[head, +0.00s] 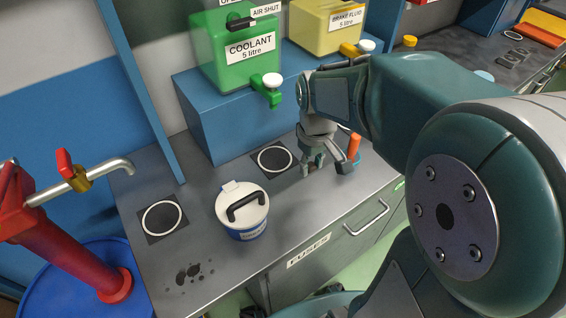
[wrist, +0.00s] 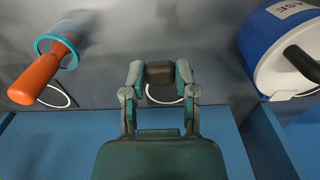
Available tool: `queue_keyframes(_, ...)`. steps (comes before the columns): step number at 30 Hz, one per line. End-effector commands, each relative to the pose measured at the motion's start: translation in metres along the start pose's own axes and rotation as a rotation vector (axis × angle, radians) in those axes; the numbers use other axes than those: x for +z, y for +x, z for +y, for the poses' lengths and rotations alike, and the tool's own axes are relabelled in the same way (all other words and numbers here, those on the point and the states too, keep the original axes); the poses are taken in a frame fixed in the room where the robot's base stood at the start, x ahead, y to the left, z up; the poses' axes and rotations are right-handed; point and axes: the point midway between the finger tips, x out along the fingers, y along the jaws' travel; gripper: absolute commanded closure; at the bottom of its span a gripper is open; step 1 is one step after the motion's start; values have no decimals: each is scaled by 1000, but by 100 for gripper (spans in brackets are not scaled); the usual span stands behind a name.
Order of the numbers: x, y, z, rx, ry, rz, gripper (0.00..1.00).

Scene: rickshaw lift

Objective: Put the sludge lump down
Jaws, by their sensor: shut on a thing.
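The sludge lump (wrist: 160,72) is a small dark brown block in the wrist view. My gripper (wrist: 160,75) is shut on it, with one finger on each side. In the head view my gripper (head: 316,166) points down over the grey bench, to the right of a dark square with a white ring (head: 272,159). The lump is mostly hidden by the fingers there. I cannot tell whether it touches the bench. Part of a white ring (wrist: 165,98) shows behind the lump in the wrist view.
A white and blue tub (head: 242,210) with a black handle stands left of my gripper. An orange-handled thing (head: 354,146) stands close on the right. A blue shelf (head: 220,110) holding a green coolant can (head: 235,50) rises behind. The bench front is clear.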

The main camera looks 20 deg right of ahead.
Motion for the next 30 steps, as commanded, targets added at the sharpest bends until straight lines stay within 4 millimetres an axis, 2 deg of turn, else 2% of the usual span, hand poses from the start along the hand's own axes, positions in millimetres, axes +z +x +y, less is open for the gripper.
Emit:
queue_keyframes(3, -15, 23, -11, -2, -4, -5, 81)
queue_keyframes(9, -33, 48, -22, -1, -1, -2, 81)
queue_keyframes(14, -41, 60, -27, -1, -2, -3, 81)
queue_keyframes(19, -42, 85, -27, -1, 1, -2, 81)
queue_keyframes(22, -42, 91, -27, 0, 1, -1, 81)
queue_keyframes(30, -42, 92, -27, 0, 0, 0, 81)
